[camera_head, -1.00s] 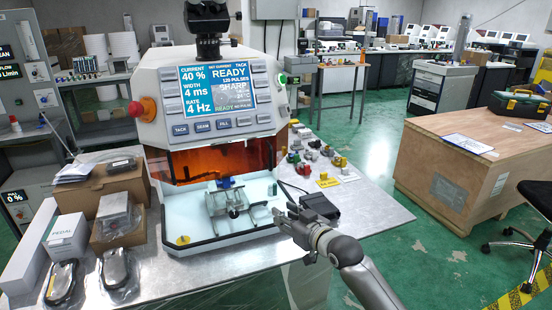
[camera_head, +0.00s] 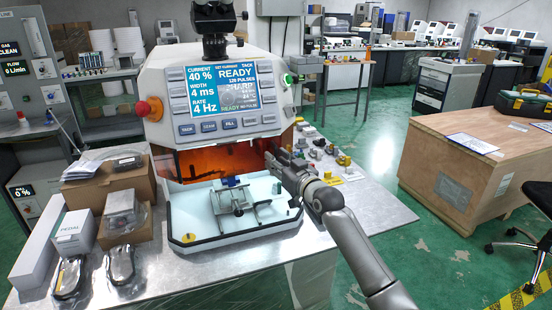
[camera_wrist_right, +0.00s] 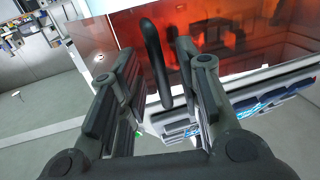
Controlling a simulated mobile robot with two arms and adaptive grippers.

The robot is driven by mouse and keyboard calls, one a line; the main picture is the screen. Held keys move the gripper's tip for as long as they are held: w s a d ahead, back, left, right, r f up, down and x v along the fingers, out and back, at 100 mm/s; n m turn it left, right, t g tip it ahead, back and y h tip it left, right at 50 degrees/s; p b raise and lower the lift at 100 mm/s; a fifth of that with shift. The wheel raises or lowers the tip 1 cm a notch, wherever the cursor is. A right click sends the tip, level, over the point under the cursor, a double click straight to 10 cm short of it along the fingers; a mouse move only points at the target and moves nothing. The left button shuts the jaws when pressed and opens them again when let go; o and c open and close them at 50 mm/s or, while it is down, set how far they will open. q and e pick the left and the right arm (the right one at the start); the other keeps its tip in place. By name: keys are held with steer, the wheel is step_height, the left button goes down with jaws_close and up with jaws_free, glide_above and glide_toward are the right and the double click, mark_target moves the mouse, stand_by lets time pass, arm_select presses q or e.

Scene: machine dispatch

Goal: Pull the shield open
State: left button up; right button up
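The shield is an amber see-through panel (camera_head: 215,161) on the front of the white welding machine (camera_head: 160,80). It hangs over the upper part of the open work chamber. My right gripper (camera_head: 276,162) is at the shield's right side, in front of the machine. In the right wrist view the shield (camera_wrist_right: 225,35) fills the upper part, and a black upright handle (camera_wrist_right: 155,62) shows between the two spread fingers of my right gripper (camera_wrist_right: 155,65). The fingers are apart from the handle on both sides. My left gripper is not in view.
A metal fixture (camera_head: 235,196) stands on the white chamber floor. Small coloured parts (camera_head: 325,152) lie on the table to the right. The table's front right is clear.

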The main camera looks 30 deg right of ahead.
steer(key=shift+w, duration=0.6)
jaws_close()
